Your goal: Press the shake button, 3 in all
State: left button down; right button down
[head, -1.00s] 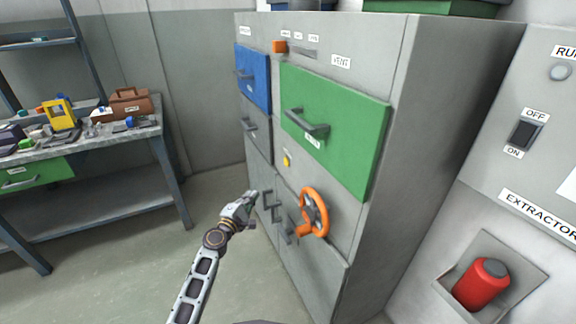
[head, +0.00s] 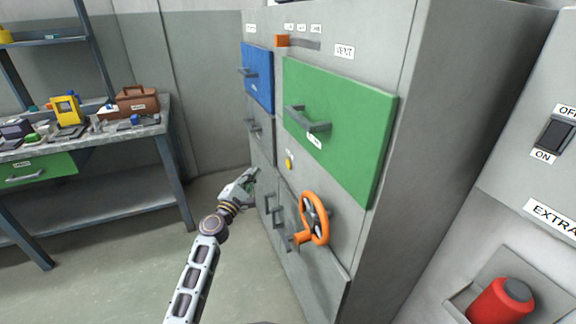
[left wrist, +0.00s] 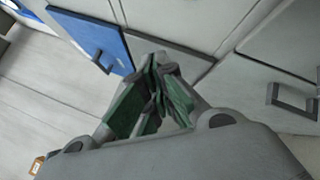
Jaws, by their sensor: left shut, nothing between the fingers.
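The yellow button (head: 289,163) sits on the grey cabinet front, below the green drawer (head: 338,128) and above the orange handwheel (head: 314,219). I cannot read a label on it, so I cannot tell if it is the shake button. My left gripper (head: 249,178) is shut and empty in front of the cabinet, left of and a little below the button and apart from it. In the left wrist view its fingertips (left wrist: 158,65) are together, with the blue drawer (left wrist: 92,38) and grey panels beyond. The button does not show in that view. My right gripper is not in view.
A red cylinder (head: 503,300) sits at lower right. The floor between is clear.

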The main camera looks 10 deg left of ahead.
pick_arm(q)
jog(key=shift+d, duration=0.1)
jog(key=w+d, duration=0.5)
jog(key=d, duration=0.2)
dwell(0.7)
jog(key=shift+w+d+b, duration=0.45)
jog(key=shift+d, duration=0.3)
dwell(2.8)
jog(key=shift+s+a, duration=0.5)
jog(key=shift+a, duration=0.2)
dwell(0.4)
jog(key=shift+s+a, duration=0.7)
jog(key=shift+a, duration=0.35)
jog(key=shift+s+a, duration=0.7)
jog(key=shift+a, duration=0.35)
